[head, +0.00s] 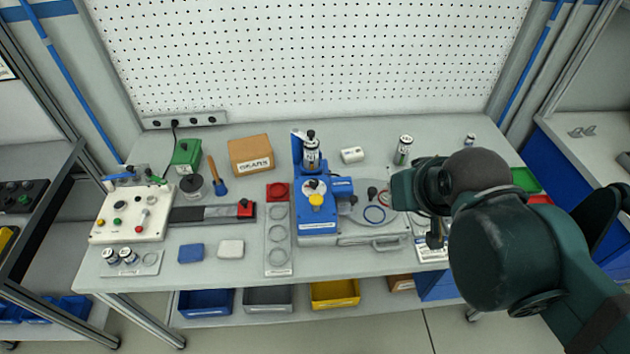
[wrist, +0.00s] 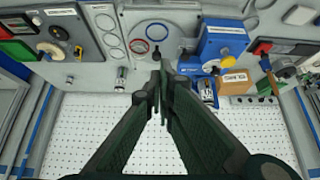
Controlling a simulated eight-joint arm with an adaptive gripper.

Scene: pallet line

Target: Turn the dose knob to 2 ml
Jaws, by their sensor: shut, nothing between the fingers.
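A blue dosing machine (head: 318,222) stands at the middle of the bench. Its top has a round white dial (head: 307,190) with a small dark knob and a yellow knob (head: 316,200) at its front. Which is the dose knob, and its setting, is too small to tell. In the wrist view the machine (wrist: 212,42) is right of my fingers, with the yellow knob (wrist: 224,50) on it. My gripper (wrist: 161,68) is shut and empty. In the head view it (head: 435,240) hangs right of the machine, apart from it, partly hidden by my arm.
A round plate (head: 355,225) with coloured rings lies right of the machine. A vial stands in the machine's back holder (head: 311,152). A grey ring strip (head: 278,255), a cardboard box (head: 250,155) and a white button panel (head: 128,215) are left. A pegboard (head: 310,60) closes the back.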

